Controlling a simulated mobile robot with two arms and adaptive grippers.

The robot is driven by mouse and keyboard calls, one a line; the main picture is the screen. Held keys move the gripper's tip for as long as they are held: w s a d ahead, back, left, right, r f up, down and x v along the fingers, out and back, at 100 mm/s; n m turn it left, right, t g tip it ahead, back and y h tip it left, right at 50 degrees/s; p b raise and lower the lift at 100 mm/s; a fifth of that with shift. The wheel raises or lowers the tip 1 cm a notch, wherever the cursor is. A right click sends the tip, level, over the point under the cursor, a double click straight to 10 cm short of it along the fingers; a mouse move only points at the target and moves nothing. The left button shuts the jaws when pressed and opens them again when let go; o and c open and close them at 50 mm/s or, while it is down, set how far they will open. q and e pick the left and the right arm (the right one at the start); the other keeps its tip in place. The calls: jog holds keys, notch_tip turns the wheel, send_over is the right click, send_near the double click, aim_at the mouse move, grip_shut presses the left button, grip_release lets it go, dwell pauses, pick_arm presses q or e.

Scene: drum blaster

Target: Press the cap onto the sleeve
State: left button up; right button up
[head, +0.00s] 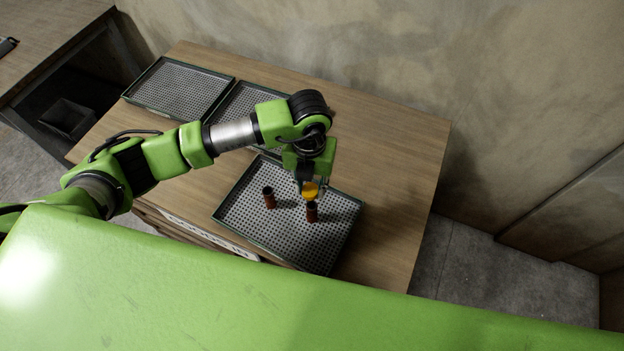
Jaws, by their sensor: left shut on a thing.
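Two dark red-brown sleeves stand upright on the near perforated tray. One sleeve (269,198) is left of my gripper; the other sleeve (312,213) is just below it. My left gripper (310,188) is shut on a yellow-orange cap (310,194). The cap is directly over the right sleeve's top in this view. I cannot tell whether cap and sleeve touch. The fingers are small and partly hidden by the wrist. My right gripper is not in view.
The near tray (335,255) sits on a wooden table (400,150). Two more perforated trays, a left one (180,88) and a middle one (235,100) partly behind my arm, lie at the back. A wall stands behind. The table's right side is clear.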

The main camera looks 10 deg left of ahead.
aim_at(312, 205)
pick_arm(q)
jog(key=shift+s+d+f+n, duration=0.1)
jog(key=shift+d+n, duration=0.1)
jog(key=shift+n, duration=0.7)
jog(key=shift+f, duration=0.25)
jog(key=shift+f+b, duration=0.65)
jog(key=shift+f, duration=0.5)
notch_tip(312, 205, down, 2)
jog(key=shift+f+b, duration=0.2)
jog(key=shift+b, duration=0.7)
jog(key=shift+f+b, duration=0.3)
jog(key=shift+f, duration=0.05)
jog(key=shift+f+b, duration=0.3)
jog(key=shift+b, duration=0.25)
jog(key=shift+f+b, duration=0.4)
jog(key=shift+b, duration=0.1)
